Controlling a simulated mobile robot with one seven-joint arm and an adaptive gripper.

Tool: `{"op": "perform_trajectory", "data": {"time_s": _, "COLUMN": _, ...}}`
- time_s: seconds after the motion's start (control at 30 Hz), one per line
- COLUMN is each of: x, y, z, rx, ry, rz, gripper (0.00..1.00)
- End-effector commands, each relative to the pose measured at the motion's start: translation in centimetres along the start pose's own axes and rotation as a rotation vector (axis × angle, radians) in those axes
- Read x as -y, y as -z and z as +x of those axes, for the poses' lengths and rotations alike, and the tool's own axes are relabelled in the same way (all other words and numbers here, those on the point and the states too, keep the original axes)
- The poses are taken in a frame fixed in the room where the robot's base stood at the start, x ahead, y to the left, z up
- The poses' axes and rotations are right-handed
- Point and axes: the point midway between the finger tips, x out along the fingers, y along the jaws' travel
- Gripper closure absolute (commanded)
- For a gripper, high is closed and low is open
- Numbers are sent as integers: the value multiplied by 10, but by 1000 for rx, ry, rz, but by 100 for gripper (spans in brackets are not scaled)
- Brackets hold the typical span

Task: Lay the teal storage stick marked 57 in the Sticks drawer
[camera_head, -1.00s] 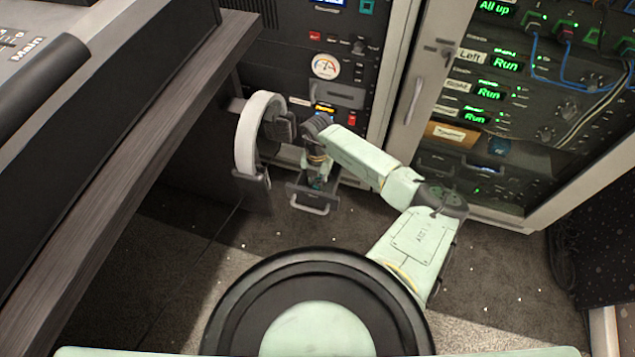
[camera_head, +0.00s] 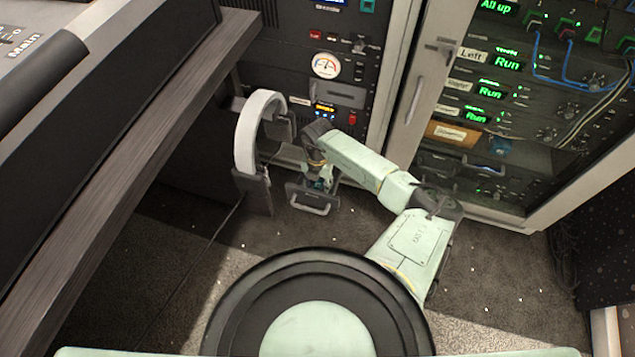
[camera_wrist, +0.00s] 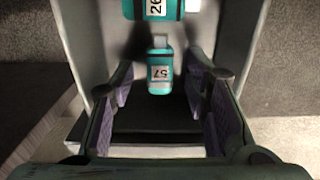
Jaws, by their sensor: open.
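The teal storage stick (camera_wrist: 159,82) with a white label 57 is in the wrist view, inside or just above an open drawer (camera_wrist: 238,40). My gripper (camera_wrist: 160,88) is open, with one finger on each side of the stick and a visible gap to both. A second teal stick (camera_wrist: 152,12) marked 26 lies beyond it at the top edge. In the head view the small open drawer (camera_head: 312,208) stands out low from the rack, and my gripper (camera_head: 320,182) reaches down into it. The stick's number and any drawer label are not readable there.
White headphones (camera_head: 246,150) hang on the left, close to the drawer and my wrist. The wooden desk edge (camera_head: 120,165) runs along the left. A rack with an open-looking frame (camera_head: 415,95) and blue cables stands on the right. The carpet in front is clear.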

Motion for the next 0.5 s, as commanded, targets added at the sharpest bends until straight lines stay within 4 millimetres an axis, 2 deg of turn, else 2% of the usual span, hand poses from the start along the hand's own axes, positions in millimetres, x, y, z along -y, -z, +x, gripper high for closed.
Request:
{"op": "perform_trajectory", "data": {"time_s": 0.17, "x": 0, "y": 0, "z": -3, "rx": 1, "ry": -1, "rz": 0, "gripper": 57}}
{"op": "perform_trajectory", "data": {"time_s": 0.27, "x": 1, "y": -1, "z": -15, "rx": 2, "ry": 0, "rz": 0, "gripper": 57}}
{"op": "perform_trajectory", "data": {"time_s": 0.5, "x": 0, "y": -1, "z": -65, "rx": 3, "ry": 0, "rz": -2, "gripper": 57}}
